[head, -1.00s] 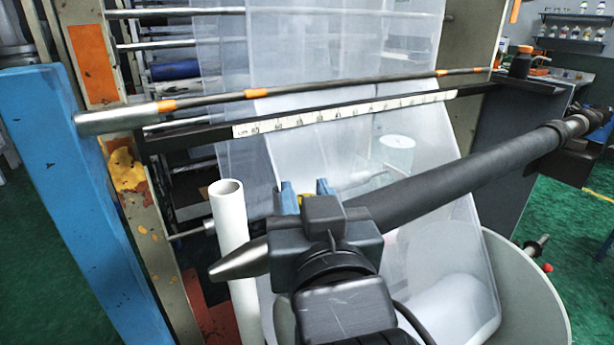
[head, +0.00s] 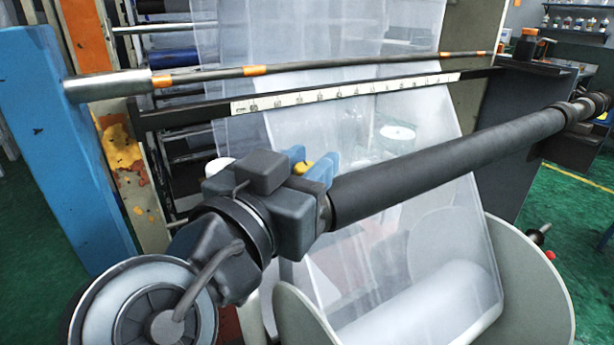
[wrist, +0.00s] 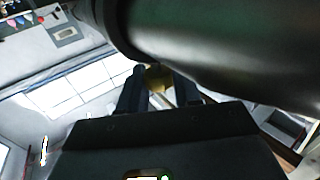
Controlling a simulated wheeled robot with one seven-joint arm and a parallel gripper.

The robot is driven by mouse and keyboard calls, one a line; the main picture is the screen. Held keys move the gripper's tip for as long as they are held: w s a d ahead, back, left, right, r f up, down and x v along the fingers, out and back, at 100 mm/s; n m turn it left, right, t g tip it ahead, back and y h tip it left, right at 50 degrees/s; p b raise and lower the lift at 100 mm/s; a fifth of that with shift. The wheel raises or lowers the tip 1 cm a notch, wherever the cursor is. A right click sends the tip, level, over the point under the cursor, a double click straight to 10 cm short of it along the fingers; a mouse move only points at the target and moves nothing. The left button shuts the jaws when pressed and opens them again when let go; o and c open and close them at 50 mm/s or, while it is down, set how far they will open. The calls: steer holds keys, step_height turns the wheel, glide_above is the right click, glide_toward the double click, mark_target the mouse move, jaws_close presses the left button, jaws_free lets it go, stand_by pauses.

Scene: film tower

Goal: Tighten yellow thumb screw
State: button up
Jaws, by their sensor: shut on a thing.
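The yellow thumb screw (head: 302,168) shows in the head view as a small yellow knob between the blue fingers of my gripper (head: 312,166), beside the left end of a dark roller (head: 450,157). My gripper is shut on it. In the wrist view the yellow thumb screw (wrist: 158,77) sits between the two dark fingertips of my gripper (wrist: 158,88). My fingers and the gripper body hide part of the screw, and its seat is hidden in the head view.
The dark roller (wrist: 215,40) passes very close above my fingers in the wrist view. A ruler bar (head: 345,92) and a thin rod with orange bands (head: 350,62) cross behind. Clear film (head: 400,230) hangs beyond. A blue post (head: 65,150) stands at left.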

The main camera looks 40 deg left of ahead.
steer(key=shift+f+m+h, duration=0.15)
steer(key=shift+m+h, duration=0.15)
steer(key=shift+h, duration=0.2)
steer(key=o, duration=1)
steer(key=shift+c, duration=0.2)
steer(key=s+d+b, duration=0.1)
steer(key=s, duration=0.6)
steer(key=shift+s+b, duration=0.35)
steer(key=shift+s, duration=0.1)
